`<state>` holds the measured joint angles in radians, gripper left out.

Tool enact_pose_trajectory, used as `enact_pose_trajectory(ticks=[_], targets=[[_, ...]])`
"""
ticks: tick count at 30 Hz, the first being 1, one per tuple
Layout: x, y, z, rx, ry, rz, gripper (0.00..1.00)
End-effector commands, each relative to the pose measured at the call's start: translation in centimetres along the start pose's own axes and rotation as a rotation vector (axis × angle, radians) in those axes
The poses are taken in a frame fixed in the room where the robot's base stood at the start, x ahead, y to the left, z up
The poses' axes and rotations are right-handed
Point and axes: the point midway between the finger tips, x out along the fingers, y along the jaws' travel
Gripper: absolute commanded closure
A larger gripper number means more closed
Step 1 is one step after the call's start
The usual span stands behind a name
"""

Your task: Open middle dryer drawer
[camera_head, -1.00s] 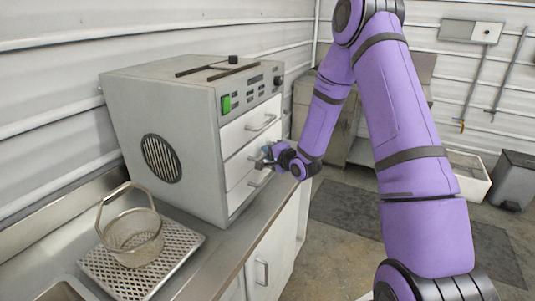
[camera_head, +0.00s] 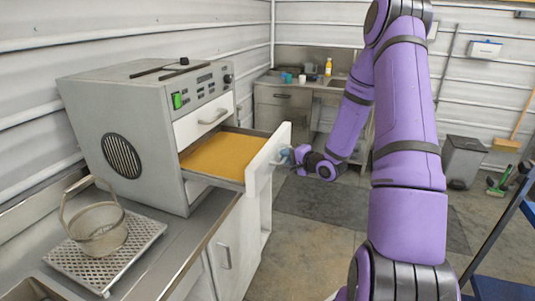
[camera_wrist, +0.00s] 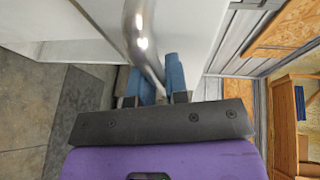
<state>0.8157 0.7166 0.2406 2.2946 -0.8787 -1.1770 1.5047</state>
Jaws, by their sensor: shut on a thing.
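The grey dryer (camera_head: 130,130) stands on the counter at the left in the head view. Its middle drawer (camera_head: 267,160) is pulled well out, showing a tray of orange-yellow material (camera_head: 222,155). The drawer above it (camera_head: 203,119) is closed. My gripper (camera_head: 286,156) is at the middle drawer's front, at its handle. In the wrist view the blue fingertips (camera_wrist: 160,80) are shut on the curved metal handle (camera_wrist: 140,35). The lower drawer is mostly hidden below the open one.
A wire basket (camera_head: 98,230) sits on a perforated tray (camera_head: 65,262) on the counter, left of the dryer. A back counter (camera_head: 285,90) holds cups and a yellow bottle (camera_head: 328,67). A grey bin (camera_head: 462,160) and blue frame (camera_head: 500,285) stand right. Floor right of the drawer is open.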

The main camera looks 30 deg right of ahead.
Motion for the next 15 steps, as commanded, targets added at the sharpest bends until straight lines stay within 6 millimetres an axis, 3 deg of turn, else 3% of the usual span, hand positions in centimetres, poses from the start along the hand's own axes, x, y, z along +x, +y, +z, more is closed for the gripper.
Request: enact_pose_trajectory(ticks=[6, 15], targets=[[-2.6, 0.6, -1.0, 0.002, 0.000, 0.002, 1.00], [-3.2, 0.7, -1.3, 0.001, -0.001, 0.001, 1.00]])
